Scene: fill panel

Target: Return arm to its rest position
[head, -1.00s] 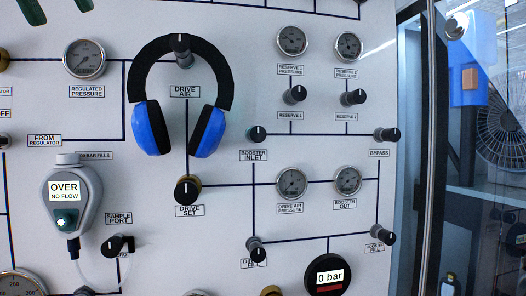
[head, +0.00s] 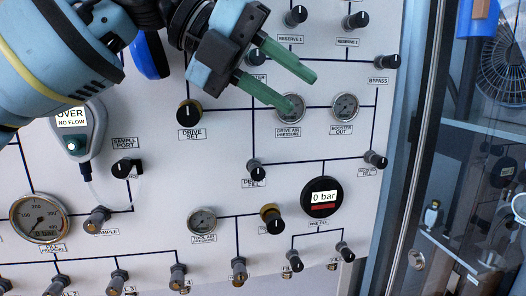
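My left arm comes in from the upper left, light blue and black, across the top of the white gauge panel. My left gripper (head: 306,97) has two green fingers that point to the lower right. They stand apart with nothing seen between them, so it is open. The fingers are in front of the drive air pressure gauge (head: 290,108), and one tip covers part of it. I cannot tell whether they touch the panel. My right gripper is not in view.
The arm mostly hides the headset; one blue ear cup (head: 151,54) shows. The drive set knob (head: 189,113) is just below the gripper. A grey analyser (head: 80,125) hangs at left. A glass door edge (head: 436,110) borders the panel at right.

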